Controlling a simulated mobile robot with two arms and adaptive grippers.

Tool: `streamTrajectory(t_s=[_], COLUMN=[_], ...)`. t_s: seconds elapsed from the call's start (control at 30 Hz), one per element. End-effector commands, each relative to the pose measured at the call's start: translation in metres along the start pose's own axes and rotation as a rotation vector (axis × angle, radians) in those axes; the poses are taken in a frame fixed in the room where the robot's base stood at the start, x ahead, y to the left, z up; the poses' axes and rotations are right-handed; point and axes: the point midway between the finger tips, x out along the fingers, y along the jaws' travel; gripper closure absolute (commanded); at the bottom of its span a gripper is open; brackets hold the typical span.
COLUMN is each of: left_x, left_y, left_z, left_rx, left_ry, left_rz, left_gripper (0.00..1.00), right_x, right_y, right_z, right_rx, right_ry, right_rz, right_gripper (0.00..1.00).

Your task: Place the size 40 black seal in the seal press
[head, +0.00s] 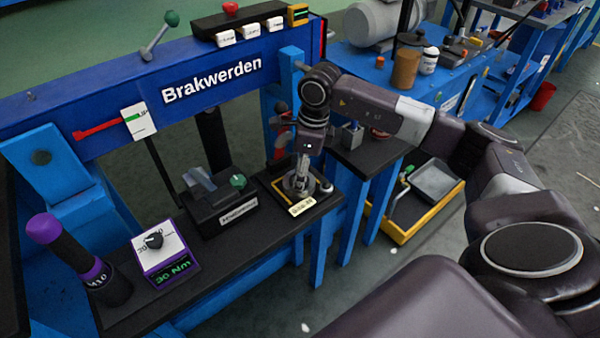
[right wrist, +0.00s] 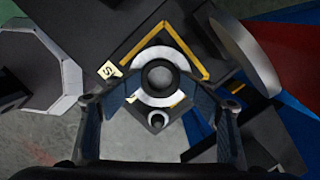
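My right gripper (head: 300,178) points down over a small black station (head: 274,178) with yellow edging and a pale label, at the right end of the dark bench. In the right wrist view its two fingers (right wrist: 160,100) are spread, one on each side of a pale round disc (right wrist: 137,89) with a dark ring (right wrist: 158,77) at its centre. I cannot tell whether this ring is the size 40 black seal or whether the station is the seal press; the label is unreadable. Nothing is clearly held. My left gripper is out of view.
A black labelled device (head: 225,205) with a green knob stands left of the station. Further left are a torque display (head: 160,255) and a purple-topped tool (head: 75,250). The blue "Brakwerden" frame (head: 210,75) rises behind. A yellow-edged tray (head: 405,232) sits low on the right.

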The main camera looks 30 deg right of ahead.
Motion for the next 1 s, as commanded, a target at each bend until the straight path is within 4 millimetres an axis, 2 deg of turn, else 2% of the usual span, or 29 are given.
streamTrajectory(t_s=[0.5,0.67,1.0], left_x=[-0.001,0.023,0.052], left_y=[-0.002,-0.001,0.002], left_z=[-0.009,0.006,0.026], left_rx=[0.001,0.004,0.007], left_ry=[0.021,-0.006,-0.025], left_rz=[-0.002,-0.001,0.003], left_gripper=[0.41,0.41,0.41], right_x=[-0.002,-0.014,-0.096], right_y=[0.001,0.001,-0.001], right_z=[-0.002,0.0,0.002], right_rx=[0.001,0.001,0.001], right_ry=[0.009,0.006,0.0], right_rz=[0.005,0.003,-0.003], right_gripper=[0.48,0.48,0.48])
